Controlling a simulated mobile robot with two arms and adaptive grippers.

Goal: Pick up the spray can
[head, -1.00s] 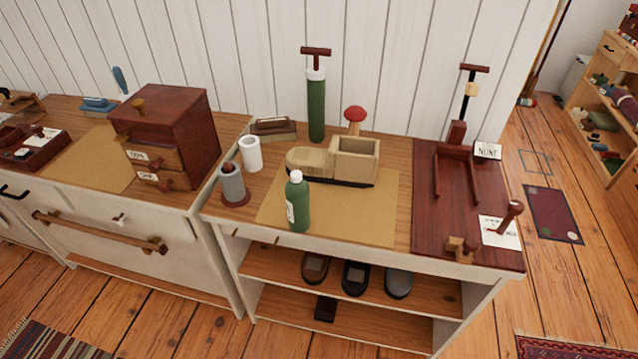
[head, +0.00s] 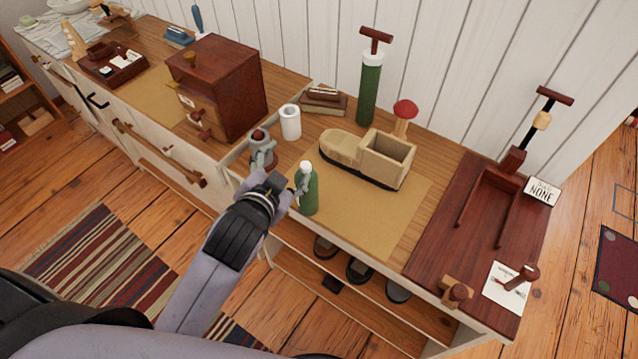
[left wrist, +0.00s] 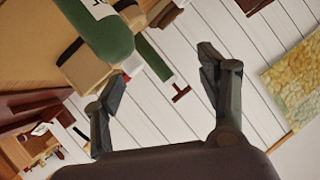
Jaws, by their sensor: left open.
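A green can with a white cap (head: 308,190), the likely spray can, stands upright near the front edge of the workbench; its label shows in the left wrist view (left wrist: 104,38). My left gripper (head: 281,172) is open, its fingers spread, just left of the green can in the head view. One finger is at or very near the can's left side; I cannot tell whether it touches. The other finger overlaps a grey cylinder with a brown top (head: 262,146). In the left wrist view the open gripper (left wrist: 160,85) has nothing between its fingertips. My right gripper is not visible.
A beige boot-shaped block (head: 345,150) stands right of the can, with a green pump (head: 370,90) behind. A white cup (head: 290,122) and a brown drawer box (head: 228,80) are to the left. A dark red board (head: 470,225) lies at right.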

